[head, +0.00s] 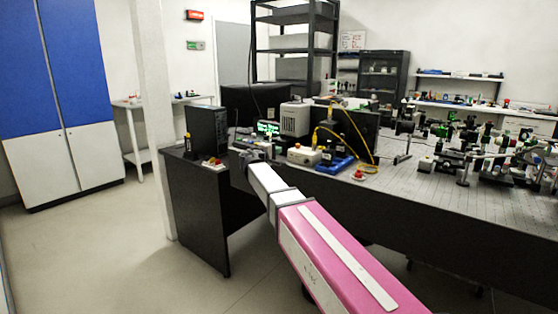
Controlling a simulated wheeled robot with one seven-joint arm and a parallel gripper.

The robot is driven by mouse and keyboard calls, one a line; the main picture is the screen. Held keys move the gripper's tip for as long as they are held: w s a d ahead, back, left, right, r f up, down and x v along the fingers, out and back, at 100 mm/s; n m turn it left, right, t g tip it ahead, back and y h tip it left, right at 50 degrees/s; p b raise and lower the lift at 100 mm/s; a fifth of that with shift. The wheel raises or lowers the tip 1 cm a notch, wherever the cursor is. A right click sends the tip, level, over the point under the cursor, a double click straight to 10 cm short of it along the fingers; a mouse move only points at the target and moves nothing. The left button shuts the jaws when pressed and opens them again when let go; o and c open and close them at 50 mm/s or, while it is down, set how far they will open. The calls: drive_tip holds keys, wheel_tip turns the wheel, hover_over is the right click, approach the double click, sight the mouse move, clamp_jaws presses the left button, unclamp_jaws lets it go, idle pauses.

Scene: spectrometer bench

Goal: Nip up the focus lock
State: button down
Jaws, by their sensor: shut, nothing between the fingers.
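My arm reaches from the lower right towards the near left corner of the bench. My gripper (243,168) is at its far end, small and dark in front of the bench edge. It looks shut, with nothing seen in it. I cannot pick out the focus lock at this distance. A blue-based instrument (337,163) with yellow cables stands on the bench, right of my gripper. Many small optical mounts (450,135) stand on the perforated bench top (408,185) at the right, too small to tell apart.
A black computer tower (208,132) and a white-and-red button box (213,164) stand left of my gripper. A white box (303,155), a grey unit (296,119) and a green display (267,128) stand behind. The floor (110,240) at the left is clear.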

drive_tip(key=shift+w+d, duration=0.15)
drive_tip(key=shift+w, duration=0.7)
drive_tip(key=shift+f, duration=0.45)
drive_tip(key=shift+s+d, duration=0.25)
drive_tip(key=shift+d, duration=0.05)
drive_tip(key=shift+s+a+f, duration=0.1)
drive_tip(key=shift+s+a, duration=0.1)
drive_tip(key=shift+s, duration=0.3)
drive_tip(key=shift+s+a+f, duration=0.1)
drive_tip(key=shift+s+a, duration=0.1)
drive_tip(key=shift+s, duration=0.25)
drive_tip(key=v, duration=0.4)
drive_tip(key=shift+s+a+r, duration=0.1)
drive_tip(key=shift+s+r, duration=0.05)
drive_tip(key=shift+r, duration=0.15)
